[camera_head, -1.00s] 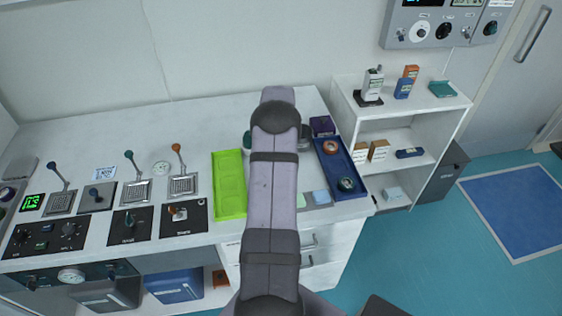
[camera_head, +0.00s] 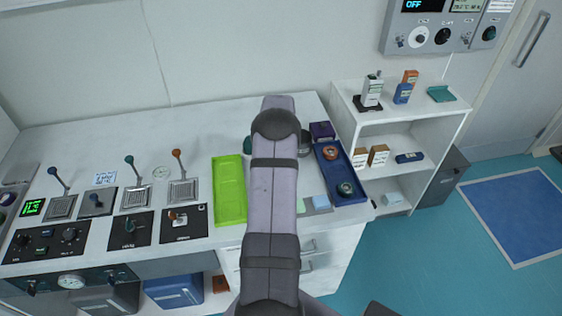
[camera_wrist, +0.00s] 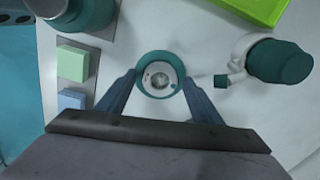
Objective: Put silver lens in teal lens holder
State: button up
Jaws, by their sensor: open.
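In the wrist view, a round teal ring (camera_wrist: 142,62) with a silver ring-shaped piece (camera_wrist: 160,78) inside it sits on the white bench. I take these as the teal holder and the silver lens, but cannot tell whether the lens is fully seated. My gripper (camera_wrist: 160,83) is open, with one blue-grey finger on each side of the teal ring. I cannot tell whether the fingers touch it. In the head view my arm hides the gripper and this spot.
A teal-capped device (camera_wrist: 279,62) with a white side arm stands close on the right. A larger teal-based round object (camera_wrist: 92,14) is at upper left, near green (camera_wrist: 73,62) and blue (camera_wrist: 71,100) blocks. A lime tray (camera_head: 229,192) and a blue tray (camera_head: 331,172) holding round parts flank my arm.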

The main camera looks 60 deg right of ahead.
notch_tip(320, 180, up, 12)
jog(key=b, duration=0.4)
jog(key=shift+r, duration=0.1)
jog(key=w+a+n, duration=0.4)
jog(key=a+n, duration=0.2)
jog(key=a, duration=0.7)
jog(key=w+a+n, duration=0.3)
jog(key=a+n, duration=0.3)
jog(key=a, duration=0.7)
jog(key=s+a+f+n, duration=0.2)
jog(key=s+a+n, duration=0.4)
jog(key=a, duration=0.4)
jog(key=s+a+f+n, duration=0.2)
jog(key=s+a+n, duration=0.4)
jog(key=a, duration=0.4)
jog(key=shift+s+f+n, duration=0.2)
jog(key=shift+s+n, duration=0.2)
jog(key=shift+s, duration=0.5)
